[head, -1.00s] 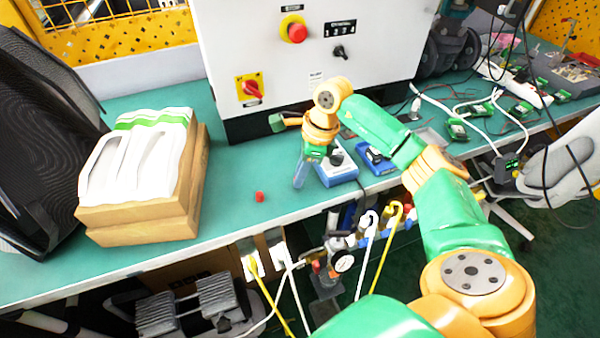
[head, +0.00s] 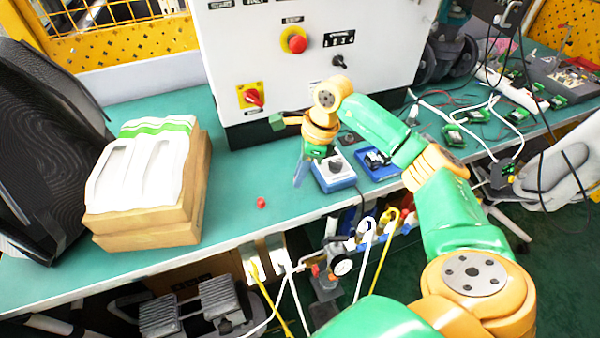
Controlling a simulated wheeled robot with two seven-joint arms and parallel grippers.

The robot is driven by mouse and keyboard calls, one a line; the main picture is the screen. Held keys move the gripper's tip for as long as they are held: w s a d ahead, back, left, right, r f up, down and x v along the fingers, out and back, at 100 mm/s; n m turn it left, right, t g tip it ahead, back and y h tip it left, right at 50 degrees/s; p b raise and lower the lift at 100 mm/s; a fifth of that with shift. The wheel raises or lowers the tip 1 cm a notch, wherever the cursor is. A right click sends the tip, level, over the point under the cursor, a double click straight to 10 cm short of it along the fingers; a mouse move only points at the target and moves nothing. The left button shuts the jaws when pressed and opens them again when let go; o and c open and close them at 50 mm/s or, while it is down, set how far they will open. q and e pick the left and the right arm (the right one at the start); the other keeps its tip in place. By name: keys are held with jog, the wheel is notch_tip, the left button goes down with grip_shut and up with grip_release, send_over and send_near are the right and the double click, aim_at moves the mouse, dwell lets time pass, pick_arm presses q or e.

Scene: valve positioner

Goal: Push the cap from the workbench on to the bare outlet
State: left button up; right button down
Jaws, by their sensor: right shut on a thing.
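A small red cap (head: 261,203) lies on the green workbench (head: 235,180), near its front edge. My right gripper (head: 299,178) points down over the bench, to the right of the cap and apart from it in the picture. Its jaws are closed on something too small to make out. A row of coloured fittings (head: 388,232) sits below the bench's front edge, with yellow and white hoses attached. I cannot tell which outlet there is bare. My left gripper is out of view.
A blue-and-white box with a knob (head: 335,172) stands just right of my right gripper, beside a blue tray (head: 377,162). A white control cabinet (head: 270,85) stands behind. Stacked boxes with a white tray (head: 150,185) fill the left. A gauge (head: 342,267) hangs below.

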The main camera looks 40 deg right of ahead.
jog(key=shift+r+p, duration=0.85)
jog(key=shift+r, duration=0.45)
